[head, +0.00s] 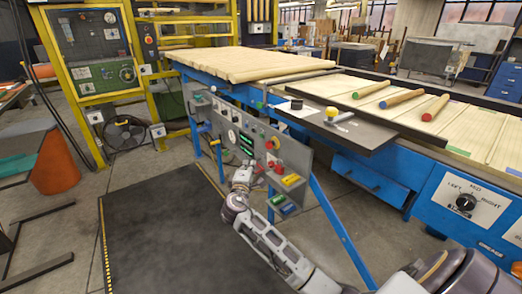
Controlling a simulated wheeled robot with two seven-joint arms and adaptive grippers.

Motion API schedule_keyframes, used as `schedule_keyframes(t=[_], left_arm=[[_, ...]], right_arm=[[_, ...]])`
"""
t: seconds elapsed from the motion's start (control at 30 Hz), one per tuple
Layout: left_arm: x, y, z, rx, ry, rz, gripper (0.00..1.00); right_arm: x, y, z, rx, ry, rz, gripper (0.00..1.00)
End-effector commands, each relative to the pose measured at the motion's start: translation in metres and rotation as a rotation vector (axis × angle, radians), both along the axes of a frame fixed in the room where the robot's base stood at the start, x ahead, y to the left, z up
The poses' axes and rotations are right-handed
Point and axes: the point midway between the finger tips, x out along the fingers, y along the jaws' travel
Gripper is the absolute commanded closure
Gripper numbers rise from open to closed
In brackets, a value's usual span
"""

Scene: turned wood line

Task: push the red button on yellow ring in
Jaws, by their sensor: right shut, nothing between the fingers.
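The grey control panel (240,134) stands upright below the blue line, just left of centre. A red button (279,169) with some yellow beside it sits at the panel's lower right; the ring is too small to make out clearly. My right gripper (256,168) reaches up from the lower right and is shut and empty. Its fingertips are close to the panel, a little left of the red button. I cannot tell whether they touch anything. My left gripper is out of view.
Smaller coloured controls (271,143) sit above the red button. A black plate (350,128) overhangs at right. A blue leg (333,215) stands right of the panel. The dark mat (160,230) is clear.

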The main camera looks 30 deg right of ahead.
Motion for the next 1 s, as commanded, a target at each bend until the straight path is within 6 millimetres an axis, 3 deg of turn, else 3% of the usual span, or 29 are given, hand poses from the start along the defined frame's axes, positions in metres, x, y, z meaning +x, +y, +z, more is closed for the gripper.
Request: schedule_keyframes(t=[0.57,1.0], left_arm=[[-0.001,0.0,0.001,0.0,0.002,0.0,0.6],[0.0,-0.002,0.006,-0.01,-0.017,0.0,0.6]], right_arm=[[0.003,-0.003,0.001,-0.01,0.002,-0.004,1.0],[0.033,-0.029,0.001,-0.01,0.001,-0.004,1.0]])
